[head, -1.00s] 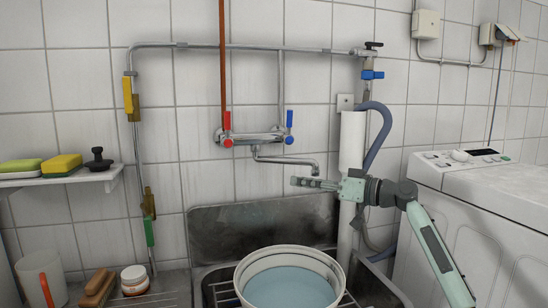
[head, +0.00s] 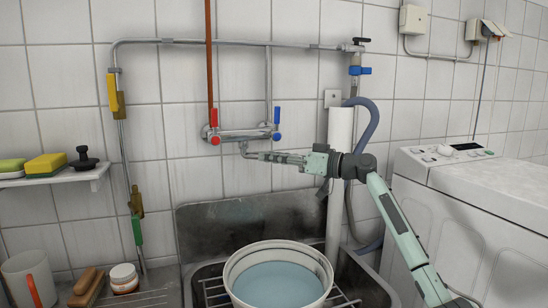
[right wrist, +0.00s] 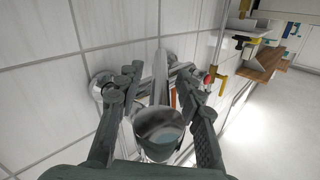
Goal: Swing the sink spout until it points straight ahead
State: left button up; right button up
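The chrome wall tap (head: 245,135) has a red and a blue handle. Its spout (head: 243,147) shows only at the base elbow in the head view; my right gripper (head: 262,156) covers the rest. In the right wrist view the spout (right wrist: 158,118) runs between the two fingers of the right gripper (right wrist: 157,76), its outlet end towards the palm. The fingers are apart, one on each side. I cannot tell whether either finger touches it. The left gripper is out of view.
A white basin of water (head: 276,280) stands on a rack in the metal sink (head: 250,215) below. A white standpipe (head: 340,135) and grey hose stand behind my right arm. A washing machine (head: 460,220) is at right, a soap shelf (head: 60,178) at left.

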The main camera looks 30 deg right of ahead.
grip_shut()
jog(key=shift+a, duration=0.1)
dwell(0.4)
